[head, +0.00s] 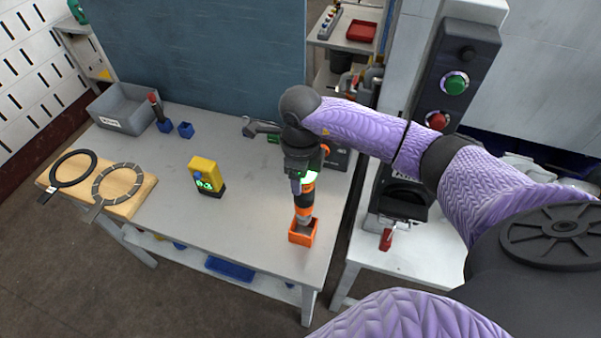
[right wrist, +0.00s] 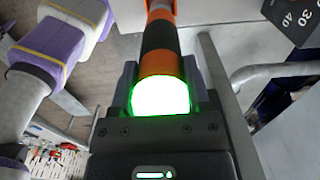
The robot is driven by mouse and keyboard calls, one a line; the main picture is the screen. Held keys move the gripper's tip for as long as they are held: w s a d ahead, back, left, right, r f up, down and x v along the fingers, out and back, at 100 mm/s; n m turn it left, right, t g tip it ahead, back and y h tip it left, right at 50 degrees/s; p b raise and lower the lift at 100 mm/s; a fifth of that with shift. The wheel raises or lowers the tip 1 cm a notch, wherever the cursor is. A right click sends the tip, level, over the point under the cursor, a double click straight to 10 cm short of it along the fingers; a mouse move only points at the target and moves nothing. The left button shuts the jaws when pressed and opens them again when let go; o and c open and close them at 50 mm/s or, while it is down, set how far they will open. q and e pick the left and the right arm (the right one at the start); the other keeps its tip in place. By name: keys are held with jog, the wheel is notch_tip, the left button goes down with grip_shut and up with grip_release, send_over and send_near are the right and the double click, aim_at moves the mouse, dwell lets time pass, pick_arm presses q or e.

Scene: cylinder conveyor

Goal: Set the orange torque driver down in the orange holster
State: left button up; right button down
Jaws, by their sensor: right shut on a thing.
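The orange and black torque driver (head: 303,201) is held upright in my right gripper (head: 303,180) in the head view. Its lower end is at the orange holster (head: 302,235), a small open box near the front right of the table. The driver tip appears at or inside the box opening; how deep it sits I cannot tell. In the right wrist view the driver (right wrist: 158,40) stands between the gripper fingers, with a bright green-white glow at its near part. The holster is not seen in that view. My left gripper is not in view.
The grey table (head: 240,225) also holds a yellow and black device (head: 207,176), blue holders (head: 185,130), a grey bin (head: 122,108), and a wooden board (head: 128,200) with two rings. A machine with green and red buttons (head: 455,83) stands right. The table left of the holster is clear.

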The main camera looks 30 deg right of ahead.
aim_at(300, 200)
jog(key=shift+f+b, duration=2.3)
jog(key=shift+f, duration=0.5)
jog(key=shift+f+b, duration=1.4)
jog(key=shift+f, duration=0.15)
grip_release()
